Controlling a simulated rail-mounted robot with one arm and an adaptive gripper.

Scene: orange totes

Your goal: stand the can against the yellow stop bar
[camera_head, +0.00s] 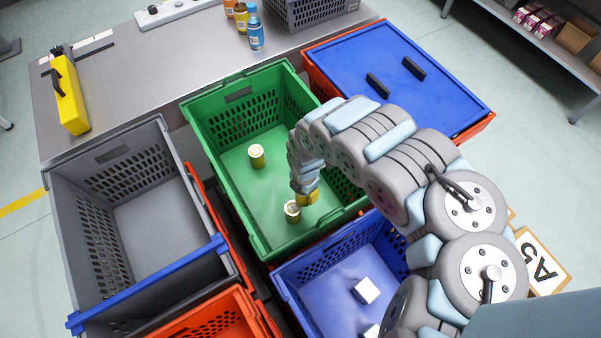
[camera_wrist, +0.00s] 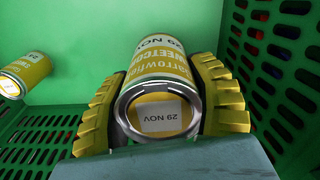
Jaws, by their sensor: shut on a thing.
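My gripper (camera_head: 304,198) reaches down into the green crate (camera_head: 198,125). In the wrist view its two yellow ribbed fingers (camera_wrist: 160,88) are shut on a yellow sweetcorn can (camera_wrist: 158,62), one on each side. The can's silver-rimmed end with a "29 NOV" label faces the wrist camera. In the head view this can (camera_head: 292,210) shows beside the fingers; I cannot tell whether it touches the crate floor. The yellow stop bar (camera_head: 70,97), with a black handle-like part, lies on the steel table (camera_head: 130,85) at the upper left.
Another yellow can (camera_head: 257,155) stands in the green crate, apart from my gripper. A grey crate (camera_head: 85,165) is left, a blue crate (camera_head: 292,290) with white boxes is below, and a blue-lidded tote (camera_head: 440,95) is right. Bottles (camera_head: 255,30) stand at the table's back. The table's middle is clear.

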